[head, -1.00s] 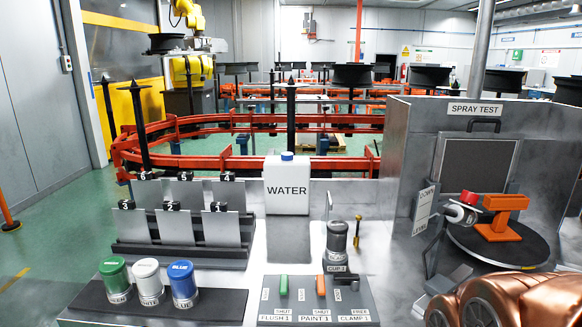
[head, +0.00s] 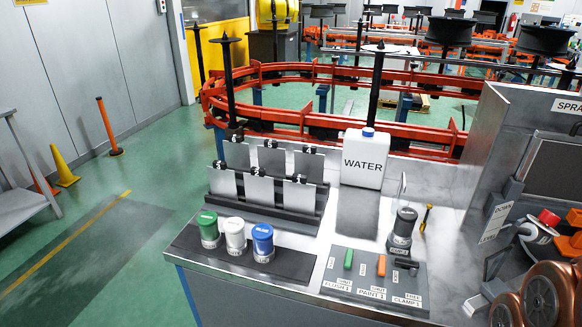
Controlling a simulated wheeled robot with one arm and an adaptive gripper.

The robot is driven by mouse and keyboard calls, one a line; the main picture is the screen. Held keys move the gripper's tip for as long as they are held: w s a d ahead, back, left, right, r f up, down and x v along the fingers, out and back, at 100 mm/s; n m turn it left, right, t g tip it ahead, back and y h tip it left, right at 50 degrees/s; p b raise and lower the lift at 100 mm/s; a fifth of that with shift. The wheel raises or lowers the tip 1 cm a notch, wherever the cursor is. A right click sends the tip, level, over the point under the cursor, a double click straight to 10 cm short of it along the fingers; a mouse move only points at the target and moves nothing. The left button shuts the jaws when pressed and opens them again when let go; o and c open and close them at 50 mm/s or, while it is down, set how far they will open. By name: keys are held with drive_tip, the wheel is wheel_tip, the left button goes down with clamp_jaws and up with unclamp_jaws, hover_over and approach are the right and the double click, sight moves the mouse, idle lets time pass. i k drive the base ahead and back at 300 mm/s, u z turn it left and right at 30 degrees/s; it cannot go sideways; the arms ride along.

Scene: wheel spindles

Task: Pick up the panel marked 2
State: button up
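Several grey rectangular panels hang in two rows on a dark stepped rack, each with a black numbered clip at its top. The panel marked 2 (head: 259,192) appears to be the middle one of the front row. Its mark is very small now but read as 2 in the earlier frame. It stands upright between the front-left panel (head: 222,184) and the front-right panel (head: 298,196). The rack (head: 270,211) sits on the metal bench. My gripper is not in view; only copper-coloured parts of my arm show at the lower right.
Green, white and blue paint pots (head: 235,236) stand in front of the rack. A white WATER jug (head: 363,159) is right of it. A switch plate (head: 376,284), a dark cup (head: 403,228) and the spray booth (head: 500,130) are further right.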

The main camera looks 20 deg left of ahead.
sight(259, 188)
drive_tip(key=u, duration=1.35)
drive_tip(key=i, duration=0.45)
drive_tip(key=u, duration=2)
